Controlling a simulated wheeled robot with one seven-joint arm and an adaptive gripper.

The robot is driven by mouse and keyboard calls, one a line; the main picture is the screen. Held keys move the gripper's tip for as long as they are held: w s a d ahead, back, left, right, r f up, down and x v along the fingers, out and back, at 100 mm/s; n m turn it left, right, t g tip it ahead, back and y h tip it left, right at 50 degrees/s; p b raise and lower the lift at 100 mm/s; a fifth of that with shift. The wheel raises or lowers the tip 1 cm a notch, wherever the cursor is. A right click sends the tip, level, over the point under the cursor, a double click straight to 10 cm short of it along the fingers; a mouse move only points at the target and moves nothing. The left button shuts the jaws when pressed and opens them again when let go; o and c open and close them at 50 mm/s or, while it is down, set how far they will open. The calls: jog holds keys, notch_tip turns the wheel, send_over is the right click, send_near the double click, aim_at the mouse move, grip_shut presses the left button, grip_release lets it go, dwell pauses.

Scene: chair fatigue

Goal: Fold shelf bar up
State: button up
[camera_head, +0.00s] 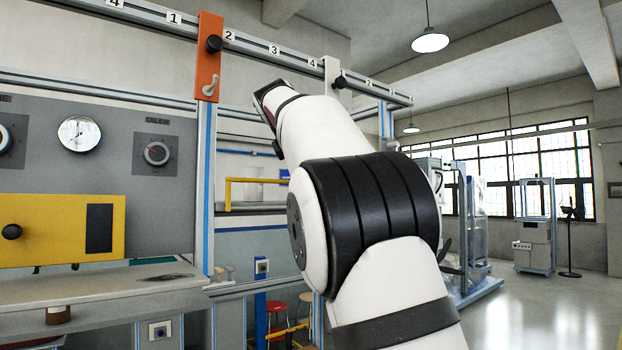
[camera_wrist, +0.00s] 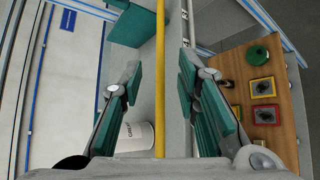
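A yellow bar (camera_head: 228,194) shows in the head view left of my arm, with an upright part and a level part on the left end of a shelf. In the wrist view a straight yellow bar (camera_wrist: 160,35) runs from the top edge down between the fingers of my gripper (camera_wrist: 160,72). The teal-padded fingers stand apart, with a gap on both sides of the bar. I cannot tell how deep the bar lies between them. In the head view my arm hides the gripper and the right end of the bar.
An orange bracket (camera_head: 208,58) hangs from the numbered rail (camera_head: 258,46). A grey panel (camera_head: 100,165) with gauges and a yellow box (camera_head: 62,230) stand at left. In the wrist view a white container (camera_wrist: 136,142) and a wooden board (camera_wrist: 238,68) lie below. Open floor shows at right.

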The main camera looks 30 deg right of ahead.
jog(key=shift+v, duration=1.6)
jog(key=s+a+f+m+g+y, duration=0.1)
jog(key=s+a+f+m+y, duration=0.2)
jog(key=s+f, duration=0.9)
jog(key=s+a+f+m+g+y, duration=0.1)
jog(key=s+a+f+m+y, duration=0.2)
jog(key=s+a+f+m, duration=0.3)
jog(key=s+a+f+m+g+y, duration=0.1)
jog(key=s+a+f+m+y, duration=0.2)
jog(key=s+a+f, duration=0.8)
jog(key=s+f+m, duration=0.2)
jog(key=s+f, duration=0.5)
jog(key=f, duration=0.2)
jog(key=shift+s+a+f+g, duration=0.15)
jog(key=shift+s+a+g, duration=0.1)
jog(key=shift+g, duration=0.05)
jog(key=shift+d, duration=0.1)
